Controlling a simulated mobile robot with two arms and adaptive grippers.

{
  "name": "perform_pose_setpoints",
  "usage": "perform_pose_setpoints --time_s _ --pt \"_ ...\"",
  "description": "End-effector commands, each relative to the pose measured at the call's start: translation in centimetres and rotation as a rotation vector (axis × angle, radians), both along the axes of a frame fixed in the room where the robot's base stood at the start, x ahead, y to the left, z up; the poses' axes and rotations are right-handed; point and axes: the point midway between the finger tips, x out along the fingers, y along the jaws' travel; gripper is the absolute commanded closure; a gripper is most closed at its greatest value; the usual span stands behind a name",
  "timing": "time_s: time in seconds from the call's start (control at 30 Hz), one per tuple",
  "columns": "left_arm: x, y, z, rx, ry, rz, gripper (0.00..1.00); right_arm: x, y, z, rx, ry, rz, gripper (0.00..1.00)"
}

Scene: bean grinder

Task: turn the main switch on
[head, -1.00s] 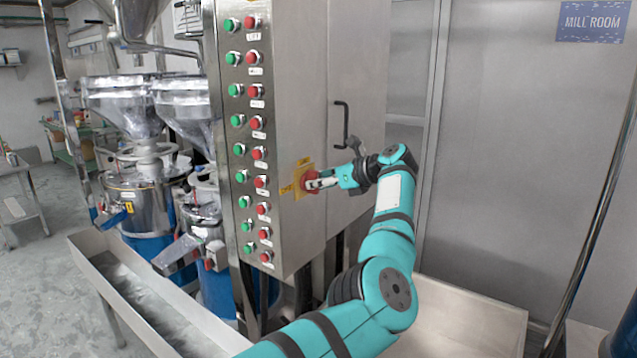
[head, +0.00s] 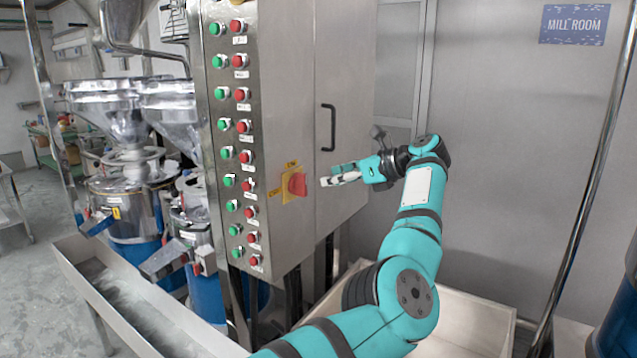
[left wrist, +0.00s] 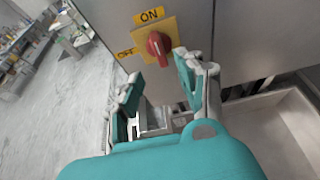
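The main switch is a red rotary knob (head: 297,184) on a yellow plate (head: 288,196), on the side of the steel control cabinet. In the left wrist view the knob (left wrist: 158,46) stands roughly upright, its upper end towards the "ON" label (left wrist: 149,15) above. The "OFF" label (left wrist: 126,53) is to its left. My left gripper (head: 330,175) is just right of the knob in the head view, apart from it and empty. In the left wrist view its two fingers (left wrist: 158,72) are spread, with the knob ahead between them. My right gripper is not in view.
The cabinet (head: 275,110) has columns of green and red buttons on its front edge and a black door handle (head: 329,128). Steel mills (head: 125,195) and a long trough (head: 130,300) stand left. A pale bin (head: 465,335) lies below my left arm.

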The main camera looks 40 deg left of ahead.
Motion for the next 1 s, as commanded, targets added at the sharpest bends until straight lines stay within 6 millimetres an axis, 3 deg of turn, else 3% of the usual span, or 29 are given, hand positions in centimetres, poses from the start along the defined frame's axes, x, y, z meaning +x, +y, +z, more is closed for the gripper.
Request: perform_pose_setpoints --time_s 0.1,0.27,1.0 --pt "0.2 -1.5 0.7 -0.001 -0.001 -0.002 0.62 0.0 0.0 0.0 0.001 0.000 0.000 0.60" --pt "0.3 -2.5 1.0 -0.001 0.000 0.001 0.62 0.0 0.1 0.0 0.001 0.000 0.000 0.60" --pt "0.3 -2.5 1.0 0.000 -0.001 0.001 0.62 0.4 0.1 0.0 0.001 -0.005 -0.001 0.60"
